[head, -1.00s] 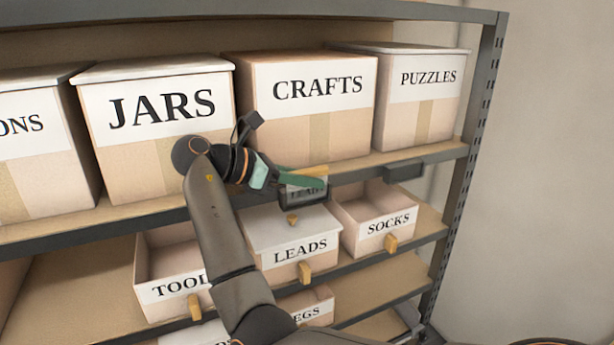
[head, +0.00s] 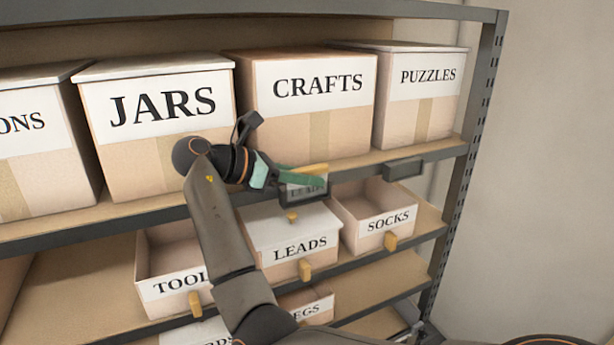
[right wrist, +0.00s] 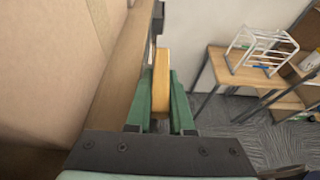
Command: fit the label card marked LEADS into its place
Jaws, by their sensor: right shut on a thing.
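The label card marked LEADS (head: 306,190) shows in the head view at a dark label holder (head: 304,200) on the upper shelf's front edge, below the CRAFTS box. The top of its lettering is partly hidden by my fingers. My right gripper (head: 322,175) is in front of it, its green fingers shut on a yellow wooden grip block. In the right wrist view the block (right wrist: 161,80) sits between the two fingers (right wrist: 160,108), its far end by the dark holder. I cannot tell whether the card is fully seated. My left gripper is out of view.
A second dark holder (head: 403,170) to the right looks empty. Boxes marked JARS (head: 165,150), CRAFTS (head: 320,125) and PUZZLES (head: 425,80) stand above. The LEADS box (head: 300,250) and open SOCKS bin (head: 390,222) are below. Free room lies right of the shelf.

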